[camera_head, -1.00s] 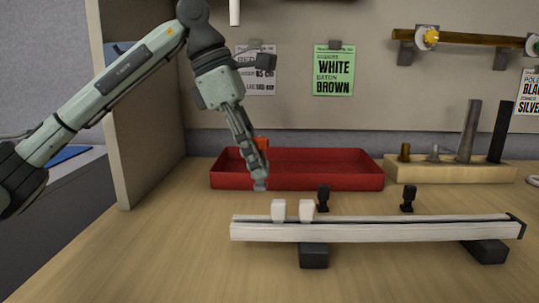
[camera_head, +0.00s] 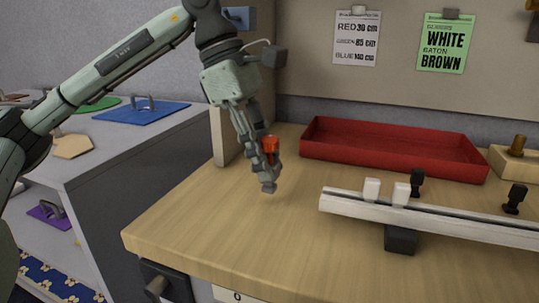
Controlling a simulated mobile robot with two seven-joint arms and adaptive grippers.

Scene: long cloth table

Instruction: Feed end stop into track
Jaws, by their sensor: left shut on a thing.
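My left gripper (camera_head: 268,187) points down above the bare table, left of the track. It is shut; an orange-red piece (camera_head: 271,145), likely the end stop, shows at its fingers, which partly hide it. A small grey part at the fingertips is too small to identify. The pale track (camera_head: 460,222) lies at the right on a dark block (camera_head: 400,240), apart from the gripper. Its left end faces the gripper; its right end is out of view. My right gripper is not in view.
A red tray (camera_head: 395,170) stands behind the track. Black knobs (camera_head: 417,182) (camera_head: 515,198) stand behind the track, and a wooden rack (camera_head: 516,165) is cut off at the right. A wooden side panel (camera_head: 223,140) rises behind the gripper. The table's front left is clear.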

